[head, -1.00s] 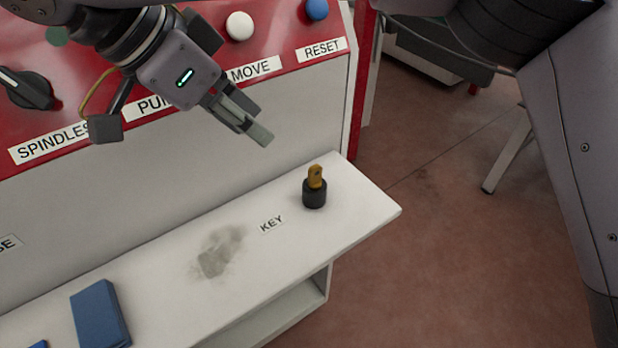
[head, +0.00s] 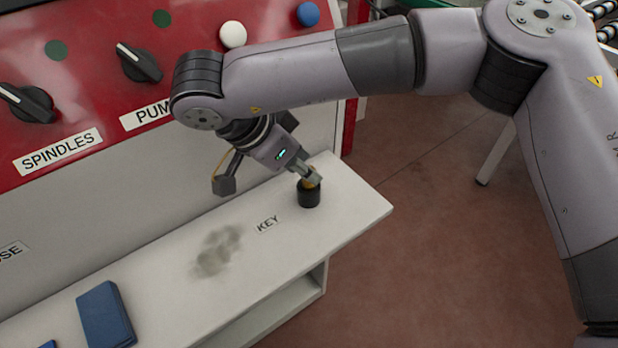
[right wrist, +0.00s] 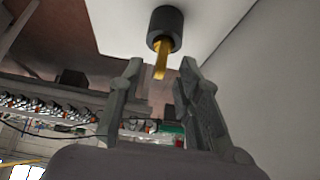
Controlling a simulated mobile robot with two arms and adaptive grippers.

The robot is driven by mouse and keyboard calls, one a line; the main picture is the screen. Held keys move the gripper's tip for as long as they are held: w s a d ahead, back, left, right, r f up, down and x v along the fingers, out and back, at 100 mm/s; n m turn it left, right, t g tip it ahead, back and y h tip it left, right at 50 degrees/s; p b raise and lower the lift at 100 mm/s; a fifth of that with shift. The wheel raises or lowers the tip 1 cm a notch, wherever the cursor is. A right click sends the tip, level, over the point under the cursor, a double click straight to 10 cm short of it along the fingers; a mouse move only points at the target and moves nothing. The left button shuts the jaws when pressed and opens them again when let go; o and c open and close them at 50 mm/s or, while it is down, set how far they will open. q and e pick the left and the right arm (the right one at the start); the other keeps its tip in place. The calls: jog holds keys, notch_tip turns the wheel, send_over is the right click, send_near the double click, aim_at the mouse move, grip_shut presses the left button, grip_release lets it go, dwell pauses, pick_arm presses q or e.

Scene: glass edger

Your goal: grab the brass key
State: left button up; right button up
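The brass key (head: 313,181) stands upright in a round black holder (head: 309,196) near the right end of the white shelf, beside the KEY label (head: 268,224). In the head view my right gripper (head: 307,175) is at the key's top and partly hides it. The right wrist view shows the key (right wrist: 161,58) hanging from the black holder (right wrist: 165,29) in that camera's upside-down view. There my right gripper (right wrist: 158,75) is open, its two fingers apart with the key's end between or just ahead of the tips; no contact shows. My left gripper is not in view.
The white shelf (head: 180,275) has a grey smudge (head: 217,250) and a blue booklet-like item (head: 105,315) at the left. Behind it stands the red control panel (head: 90,100) with dark knobs and buttons. Open floor (head: 420,260) lies to the right.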

jog(key=shift+w+d+f, duration=0.15)
jog(key=shift+d+f, duration=0.05)
jog(key=shift+f, duration=0.1)
jog(key=shift+a, duration=0.1)
jog(key=shift+c, duration=0.2)
grip_shut()
dwell(0.4)
